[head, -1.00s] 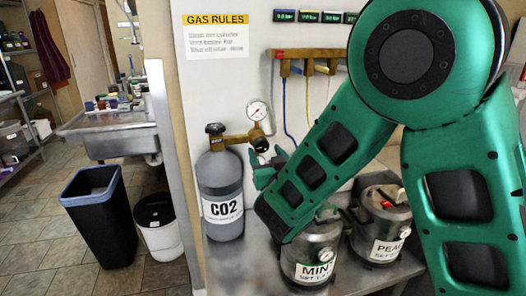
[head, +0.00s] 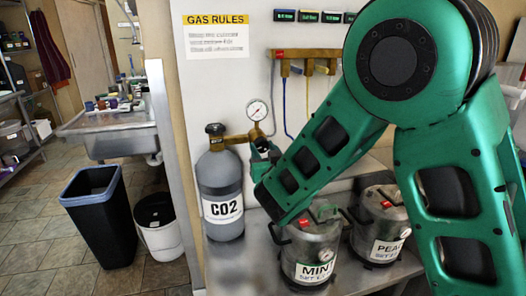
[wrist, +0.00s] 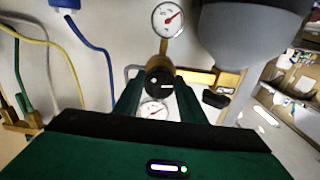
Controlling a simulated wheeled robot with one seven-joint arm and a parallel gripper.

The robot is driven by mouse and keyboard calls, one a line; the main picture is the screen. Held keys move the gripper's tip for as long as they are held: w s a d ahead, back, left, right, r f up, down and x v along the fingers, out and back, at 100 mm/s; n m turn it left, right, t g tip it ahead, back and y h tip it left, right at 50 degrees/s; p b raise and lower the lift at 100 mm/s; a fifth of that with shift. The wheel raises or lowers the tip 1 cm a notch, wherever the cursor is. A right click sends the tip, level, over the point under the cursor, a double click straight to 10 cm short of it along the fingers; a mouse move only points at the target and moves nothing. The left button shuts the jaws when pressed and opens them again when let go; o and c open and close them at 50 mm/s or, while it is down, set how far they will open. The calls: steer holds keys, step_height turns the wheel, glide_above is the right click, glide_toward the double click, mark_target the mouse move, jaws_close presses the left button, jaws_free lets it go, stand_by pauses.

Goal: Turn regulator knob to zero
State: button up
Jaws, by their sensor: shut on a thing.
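The grey CO2 cylinder (head: 218,180) stands upright on the metal bench in the head view. A brass regulator (head: 232,139) with a round white gauge (head: 257,110) is fixed at its top. In the wrist view the black regulator knob (wrist: 159,82) with a white mark sits between my green fingers. My gripper (wrist: 158,92) is shut on this knob, with a finger on each side. The upper gauge (wrist: 168,19) has a red needle; a second gauge (wrist: 153,108) shows between the fingers. In the head view my gripper (head: 263,152) partly hides the knob.
Two metal kegs, MINT (head: 312,250) and one with a partly visible label (head: 380,232), stand right of the cylinder, below my arm. A brass manifold (head: 305,68) with hoses is on the wall. A bin (head: 95,215) stands on the floor at left.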

steer(key=shift+n, duration=0.3)
steer(key=n, duration=0.4)
steer(key=shift+d, duration=0.15)
steer(key=n, duration=0.7)
steer(key=shift+n, duration=2.1)
steer(key=o, duration=1.1)
steer(key=shift+c, duration=0.2)
